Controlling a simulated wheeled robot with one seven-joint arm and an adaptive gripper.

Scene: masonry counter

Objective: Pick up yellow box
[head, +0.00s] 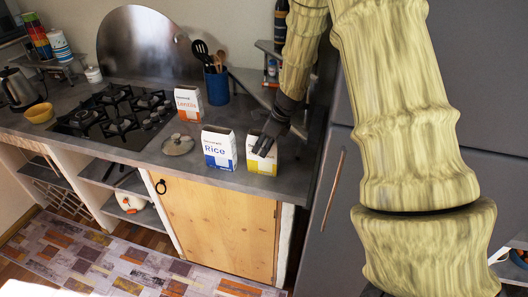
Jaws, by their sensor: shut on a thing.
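The yellow box (260,164), white on top with a yellow lower part, stands upright on the grey counter near its front right corner. My gripper (265,146) comes down from above right and is shut on the upper part of the yellow box. Its dark fingers hide part of the box's top and front. I cannot tell whether the box is lifted at all.
A blue and white rice box (219,149) stands close to the left of the yellow box. An orange and white lentils box (188,103), a pot lid (178,145) and a blue utensil holder (217,86) are also on the counter (140,158). A gas hob (115,115) lies further left.

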